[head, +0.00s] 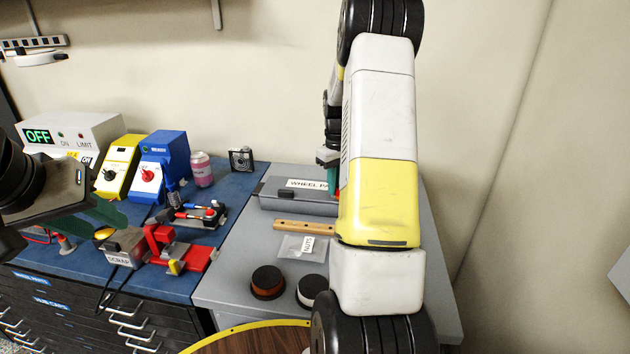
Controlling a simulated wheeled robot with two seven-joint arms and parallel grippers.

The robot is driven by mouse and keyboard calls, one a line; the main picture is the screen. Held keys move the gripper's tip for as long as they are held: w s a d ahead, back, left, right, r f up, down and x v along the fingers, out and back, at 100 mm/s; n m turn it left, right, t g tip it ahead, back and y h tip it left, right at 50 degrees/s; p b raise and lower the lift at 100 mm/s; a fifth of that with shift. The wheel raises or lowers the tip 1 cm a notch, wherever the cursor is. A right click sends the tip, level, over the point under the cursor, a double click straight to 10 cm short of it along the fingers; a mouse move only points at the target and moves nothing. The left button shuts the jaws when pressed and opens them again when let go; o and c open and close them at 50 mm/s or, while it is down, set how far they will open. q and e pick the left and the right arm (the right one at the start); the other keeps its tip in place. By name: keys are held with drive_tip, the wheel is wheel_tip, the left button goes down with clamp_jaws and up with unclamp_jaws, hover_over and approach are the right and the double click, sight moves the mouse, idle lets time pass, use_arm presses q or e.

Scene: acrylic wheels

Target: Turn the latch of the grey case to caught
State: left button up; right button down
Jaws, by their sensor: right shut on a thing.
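The grey case (272,204) lies at the back of the grey worktop, with a white label reading "WHEEL PA…". A small dark catch (286,193) shows on its front. My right gripper (332,183) points down at the case's right part, its teal fingers shut on what looks like the latch. A bit of red (337,192) shows by the fingertips. My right forearm hides the case's right end and most of the latch, so its angle cannot be told. My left gripper (112,216) is at the left over the blue bench, apart from the case; its jaw gap is unclear.
A wooden bar (304,227), a clear bag (297,246) and two round pieces (268,282) lie before the case. A red fixture (185,255), a blue box (163,163), a yellow box (117,165) and a pink jar (202,170) stand on the blue bench.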

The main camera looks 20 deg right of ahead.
drive_tip(key=m, duration=0.4)
drive_tip(key=shift+m, duration=0.3)
drive_tip(key=m, duration=0.4)
drive_tip(key=c, duration=1.3)
unclamp_jaws()
drive_tip(key=shift+r, duration=0.1)
drive_tip(key=shift+r, duration=3.4)
